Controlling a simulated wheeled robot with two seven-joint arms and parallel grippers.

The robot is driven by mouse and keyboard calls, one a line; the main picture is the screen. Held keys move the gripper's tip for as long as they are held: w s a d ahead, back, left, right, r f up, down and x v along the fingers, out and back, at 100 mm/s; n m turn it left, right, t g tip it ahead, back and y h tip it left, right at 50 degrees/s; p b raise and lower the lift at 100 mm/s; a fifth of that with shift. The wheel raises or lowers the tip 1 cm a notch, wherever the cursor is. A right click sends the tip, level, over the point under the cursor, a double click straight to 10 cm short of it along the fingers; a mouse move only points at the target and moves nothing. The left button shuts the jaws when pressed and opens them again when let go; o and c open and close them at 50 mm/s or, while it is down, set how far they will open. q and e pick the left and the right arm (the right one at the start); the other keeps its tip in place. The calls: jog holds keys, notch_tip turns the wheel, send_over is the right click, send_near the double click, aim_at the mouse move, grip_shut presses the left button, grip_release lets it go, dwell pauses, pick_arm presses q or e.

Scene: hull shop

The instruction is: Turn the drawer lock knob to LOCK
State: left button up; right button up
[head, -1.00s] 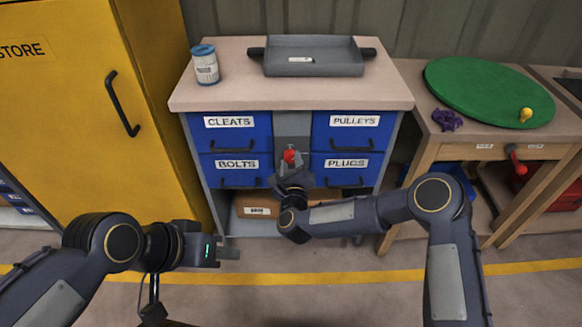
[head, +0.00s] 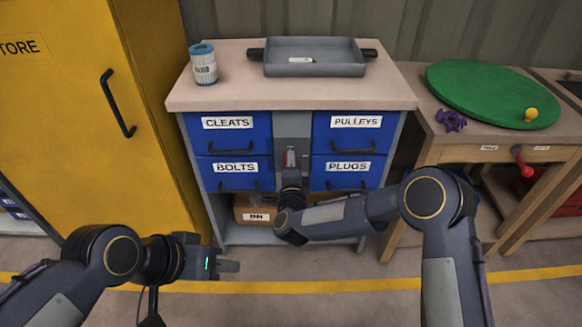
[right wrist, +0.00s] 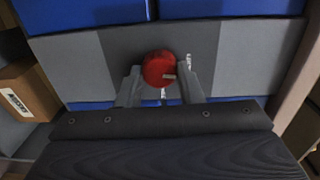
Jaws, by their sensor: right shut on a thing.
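The red drawer lock knob (head: 290,158) sits on the grey panel between the two columns of blue drawers. In the right wrist view the round knob (right wrist: 157,68) shows a small pale mark at its lower right. My right gripper (head: 291,165) is at the knob, and in the right wrist view its fingers (right wrist: 160,74) stand either side of it, shut on it. Pale marks on the panel beside and below the knob are partly hidden by the fingers, and I cannot read them. My left gripper (head: 229,266) is low in front of the cabinet, away from everything; its finger gap does not show.
The cabinet top (head: 230,94) holds a grey tray (head: 314,66) and a blue-lidded can (head: 204,65). A yellow cupboard (head: 85,110) stands left. Floor in front is clear.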

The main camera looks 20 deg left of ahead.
jog(key=shift+s+n, duration=0.1)
jog(key=shift+n, duration=0.9)
jog(key=o, duration=1)
jog(key=p+v, duration=0.1)
jog(key=v, duration=0.6)
jog(key=shift+s, duration=0.4)
